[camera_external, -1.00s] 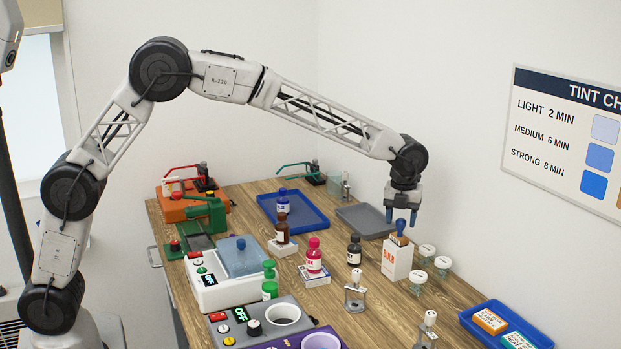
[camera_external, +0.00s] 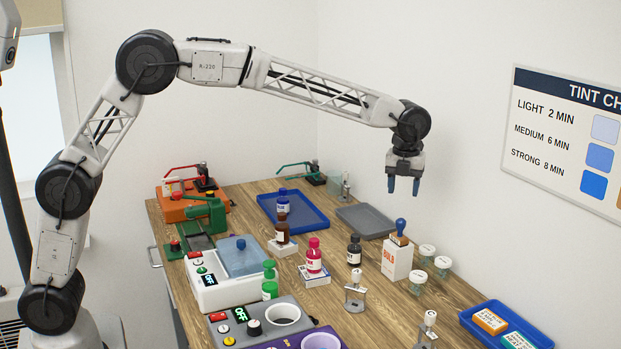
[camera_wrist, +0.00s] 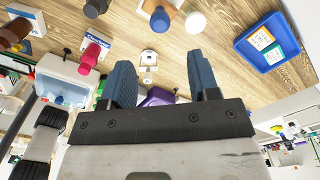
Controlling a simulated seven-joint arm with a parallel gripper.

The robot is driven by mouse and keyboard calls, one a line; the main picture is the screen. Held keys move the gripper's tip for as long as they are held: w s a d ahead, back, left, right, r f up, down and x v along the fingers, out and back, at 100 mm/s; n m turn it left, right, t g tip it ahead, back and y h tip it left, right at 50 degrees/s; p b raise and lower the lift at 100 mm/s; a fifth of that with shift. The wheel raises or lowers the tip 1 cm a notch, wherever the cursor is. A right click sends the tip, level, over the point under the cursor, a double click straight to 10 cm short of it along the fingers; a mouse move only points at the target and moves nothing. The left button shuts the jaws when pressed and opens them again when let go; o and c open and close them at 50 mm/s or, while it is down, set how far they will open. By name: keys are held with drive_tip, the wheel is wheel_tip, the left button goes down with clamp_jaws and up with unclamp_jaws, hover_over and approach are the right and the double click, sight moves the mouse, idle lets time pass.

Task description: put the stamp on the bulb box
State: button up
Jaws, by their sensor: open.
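The stamp (camera_external: 400,227), with a blue knob handle and a wooden base, stands upright on top of the white bulb box (camera_external: 397,264), which has red lettering. The box stands on the wooden table near the wall. My gripper (camera_external: 404,187) is open and empty, pointing down, a short way above the stamp and apart from it. In the wrist view my two blue fingers (camera_wrist: 160,64) are spread with nothing between them. The stamp's blue handle (camera_wrist: 160,19) shows near the top edge there; the box is mostly hidden.
Jars with white lids (camera_external: 427,250) stand close to the right of the box. A dark brown bottle (camera_external: 354,251) is to its left. A grey tray (camera_external: 352,213) lies behind, and a blue tray (camera_external: 467,317) holding small boxes is at the front right.

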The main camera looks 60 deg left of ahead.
idle(0.6)
drive_tip(key=s+a+r+n, duration=0.3)
drive_tip(key=s+a+n, duration=0.1)
drive_tip(key=s, duration=0.6)
drive_tip(key=s+a+r+n+t, duration=0.1)
drive_tip(key=s+a+r+n, duration=0.3)
drive_tip(key=s, duration=0.6)
drive_tip(key=s+a+r+n, duration=0.1)
drive_tip(key=s+a+n, duration=0.4)
drive_tip(key=s, duration=0.6)
drive_tip(key=s+a+f+n, duration=0.2)
drive_tip(key=s+f+n, duration=0.1)
drive_tip(key=s, duration=0.7)
drive_tip(key=s+a+f+n+t, duration=0.1)
drive_tip(key=s+a+f+n, duration=0.1)
drive_tip(key=s+n, duration=0.4)
drive_tip(key=s+a+f+n, duration=0.2)
drive_tip(key=s+f+n, duration=0.2)
drive_tip(key=s, duration=1.1)
drive_tip(key=shift+s+a+f+n+t, duration=0.15)
drive_tip(key=shift+a+f+n+t, duration=0.15)
drive_tip(key=shift+n, duration=0.1)
